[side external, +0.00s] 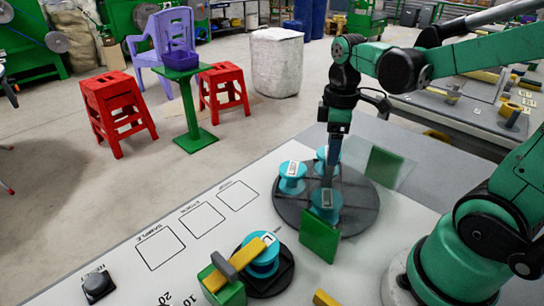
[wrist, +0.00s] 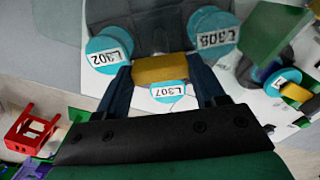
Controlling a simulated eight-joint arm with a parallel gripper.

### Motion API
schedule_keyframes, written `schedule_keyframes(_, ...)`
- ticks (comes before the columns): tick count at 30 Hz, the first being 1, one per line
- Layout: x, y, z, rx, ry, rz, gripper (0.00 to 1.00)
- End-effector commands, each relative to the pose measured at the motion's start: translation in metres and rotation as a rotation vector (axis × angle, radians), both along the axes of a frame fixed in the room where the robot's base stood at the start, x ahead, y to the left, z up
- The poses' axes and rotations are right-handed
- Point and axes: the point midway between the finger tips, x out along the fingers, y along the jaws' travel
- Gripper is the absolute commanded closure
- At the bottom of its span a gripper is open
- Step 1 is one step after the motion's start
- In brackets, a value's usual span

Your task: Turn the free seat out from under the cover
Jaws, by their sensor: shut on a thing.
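A dark round turntable (side external: 355,222) carries teal spools: one at the left (side external: 291,180), one at the back (side external: 322,155) and one at the front (side external: 325,208). The wrist view shows labelled spools L302 (wrist: 108,50), L308 (wrist: 212,32) and L307 (wrist: 168,91). My gripper (side external: 328,182) is low over the turntable's middle. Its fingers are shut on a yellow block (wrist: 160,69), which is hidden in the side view. A clear cover with a green panel (side external: 383,166) stands over the turntable's right part. I cannot clearly make out the free seat under it.
An upright green panel (side external: 320,236) stands at the turntable's front edge. Left of it, another teal spool (side external: 264,262) sits on a black base beside a yellow bar (side external: 247,253) and green block (side external: 226,286).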

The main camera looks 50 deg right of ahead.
Motion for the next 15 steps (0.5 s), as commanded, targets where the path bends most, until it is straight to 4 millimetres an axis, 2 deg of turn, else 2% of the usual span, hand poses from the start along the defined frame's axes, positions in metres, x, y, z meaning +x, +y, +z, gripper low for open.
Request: schedule_keyframes(15,-0.0002,-0.0001,0.0004,0.000,0.001,0.257,1.00)
